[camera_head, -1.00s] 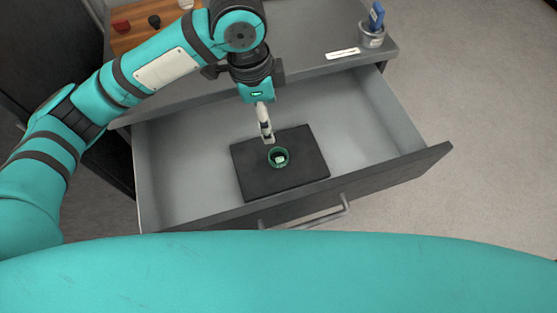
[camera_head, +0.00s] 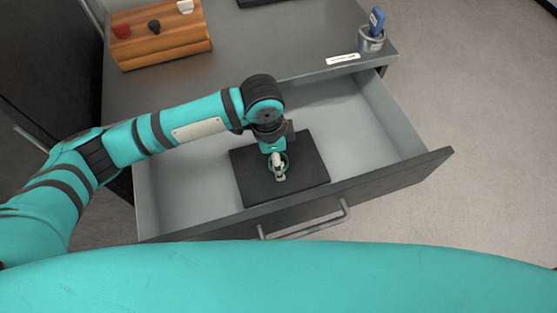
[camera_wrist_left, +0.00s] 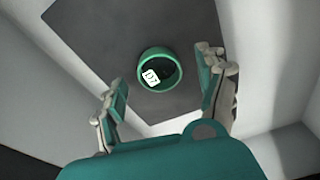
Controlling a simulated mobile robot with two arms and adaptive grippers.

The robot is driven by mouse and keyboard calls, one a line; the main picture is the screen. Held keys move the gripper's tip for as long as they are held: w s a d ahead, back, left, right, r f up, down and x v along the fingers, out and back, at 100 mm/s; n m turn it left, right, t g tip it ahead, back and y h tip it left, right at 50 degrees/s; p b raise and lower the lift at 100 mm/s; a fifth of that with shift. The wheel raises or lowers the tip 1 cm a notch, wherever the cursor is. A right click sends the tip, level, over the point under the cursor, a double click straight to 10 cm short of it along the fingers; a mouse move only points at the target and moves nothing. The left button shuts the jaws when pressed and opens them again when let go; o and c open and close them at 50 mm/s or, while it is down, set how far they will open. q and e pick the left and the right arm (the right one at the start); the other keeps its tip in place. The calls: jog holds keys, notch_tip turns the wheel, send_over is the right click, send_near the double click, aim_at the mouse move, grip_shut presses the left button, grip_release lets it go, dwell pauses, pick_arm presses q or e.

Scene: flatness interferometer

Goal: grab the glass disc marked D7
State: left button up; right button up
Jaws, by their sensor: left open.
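The glass disc (camera_wrist_left: 172,75) is round with a thick green rim. Its white label (camera_wrist_left: 151,77) seems to read D7. The disc lies on a dark pad (camera_head: 310,168) inside the open drawer. My left gripper (camera_wrist_left: 163,68) is open, with one finger on each side of the disc in the wrist view; the fingers do not appear to touch it. In the head view the left gripper (camera_head: 279,174) is over the disc and partly hides it. My right gripper is not in view.
The drawer's front panel (camera_head: 400,180) with its handle (camera_head: 310,222) and its grey side walls surround the pad. On the cabinet top are a wooden block (camera_head: 165,45) with small knobs, a metal cup (camera_head: 371,40) holding a blue item, and a white label strip (camera_head: 343,59).

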pick_arm(q)
jog(key=shift+f, duration=0.55)
jog(key=shift+r, duration=0.1)
jog(key=c, duration=1.2)
